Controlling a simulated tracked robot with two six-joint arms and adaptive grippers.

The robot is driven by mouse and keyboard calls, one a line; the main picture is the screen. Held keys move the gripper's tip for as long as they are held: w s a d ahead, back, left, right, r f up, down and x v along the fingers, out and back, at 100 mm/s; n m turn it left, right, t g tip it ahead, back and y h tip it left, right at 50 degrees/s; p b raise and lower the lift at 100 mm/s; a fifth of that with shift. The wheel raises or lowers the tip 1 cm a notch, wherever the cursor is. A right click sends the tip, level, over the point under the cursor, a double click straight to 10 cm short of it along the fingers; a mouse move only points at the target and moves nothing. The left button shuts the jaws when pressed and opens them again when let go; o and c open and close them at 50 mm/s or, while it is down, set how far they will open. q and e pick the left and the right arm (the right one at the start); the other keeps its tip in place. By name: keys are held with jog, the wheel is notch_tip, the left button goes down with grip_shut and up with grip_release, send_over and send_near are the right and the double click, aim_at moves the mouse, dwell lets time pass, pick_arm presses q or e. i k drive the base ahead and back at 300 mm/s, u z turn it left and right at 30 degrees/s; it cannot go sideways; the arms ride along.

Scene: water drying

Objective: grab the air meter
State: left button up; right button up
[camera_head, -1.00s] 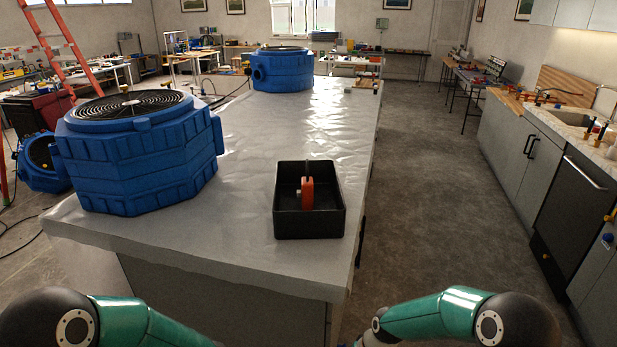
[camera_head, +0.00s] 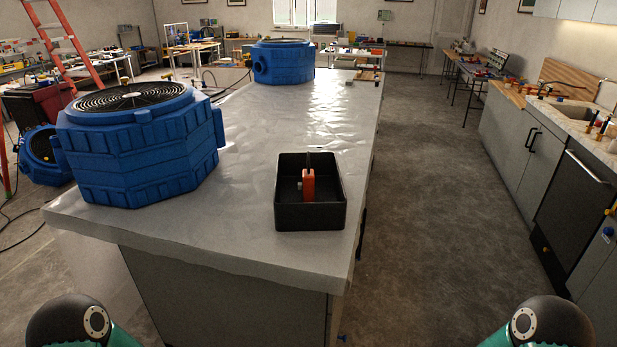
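An orange device with a dark upright stem, which looks like the air meter (camera_head: 308,187), stands in a black open tray (camera_head: 310,216). The tray sits near the front right corner of the sheet-covered table (camera_head: 250,150). Only upper parts of my two arms show, at the bottom left and bottom right corners of the head view. Both of my grippers are out of view. Nothing of mine touches the tray or the device.
A large blue air mover (camera_head: 140,150) stands on the table's left side, and another blue one (camera_head: 283,66) stands at its far end. A counter with cabinets (camera_head: 510,140) runs along the right. The floor aisle (camera_head: 430,210) between is clear.

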aim_at(307, 175)
jog(key=u, duration=1.35)
jog(key=i, duration=0.1)
jog(key=z, duration=3.1)
jog(key=i, duration=3.1)
jog(key=u, duration=1.2)
jog(key=i, duration=0.15)
jog(key=u, duration=2.1)
